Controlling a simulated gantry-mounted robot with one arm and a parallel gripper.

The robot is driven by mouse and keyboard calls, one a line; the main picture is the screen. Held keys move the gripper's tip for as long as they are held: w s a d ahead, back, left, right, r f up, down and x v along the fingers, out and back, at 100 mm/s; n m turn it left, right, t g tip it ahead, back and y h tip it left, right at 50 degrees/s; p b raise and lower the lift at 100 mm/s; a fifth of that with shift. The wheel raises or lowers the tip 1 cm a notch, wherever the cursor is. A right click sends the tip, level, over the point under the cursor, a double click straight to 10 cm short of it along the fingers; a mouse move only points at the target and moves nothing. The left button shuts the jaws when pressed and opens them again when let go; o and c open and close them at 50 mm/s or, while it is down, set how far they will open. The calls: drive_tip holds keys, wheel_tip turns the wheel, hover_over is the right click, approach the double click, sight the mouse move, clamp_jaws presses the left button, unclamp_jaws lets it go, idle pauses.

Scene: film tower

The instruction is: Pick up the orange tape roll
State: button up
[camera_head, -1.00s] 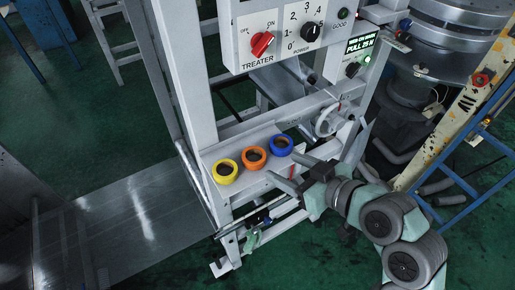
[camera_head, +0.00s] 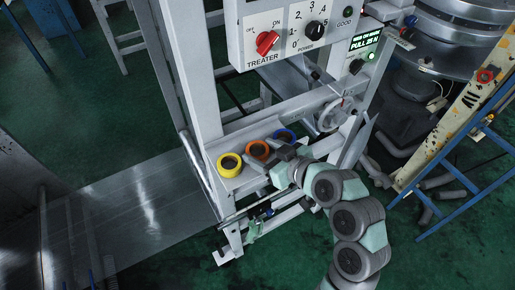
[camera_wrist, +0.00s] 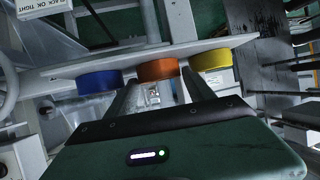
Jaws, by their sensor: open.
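The orange tape roll (camera_head: 257,149) stands on a narrow grey shelf (camera_head: 232,187) between the yellow roll (camera_head: 229,165) and the blue roll (camera_head: 284,134). My gripper (camera_head: 268,158) is open just in front of the orange roll and partly covers it and the blue roll. In the wrist view my two fingers (camera_wrist: 157,83) point at the orange roll (camera_wrist: 157,70), one towards each side of it. The blue roll (camera_wrist: 98,80) is left of it there, the yellow roll (camera_wrist: 211,60) right. Whether the fingertips overlap the orange roll in depth I cannot tell.
A handwheel (camera_head: 333,114) stands right of the rolls. A blue ladder-like frame (camera_head: 463,165) is at the right.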

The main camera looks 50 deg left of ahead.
drive_tip(key=shift+a+f, duration=0.15)
drive_tip(key=shift+a, duration=0.2)
drive_tip(key=c, duration=1)
wheel_tip(320, 180, up, 20)
drive_tip(key=b, duration=0.3)
drive_tip(key=shift+w, duration=0.1)
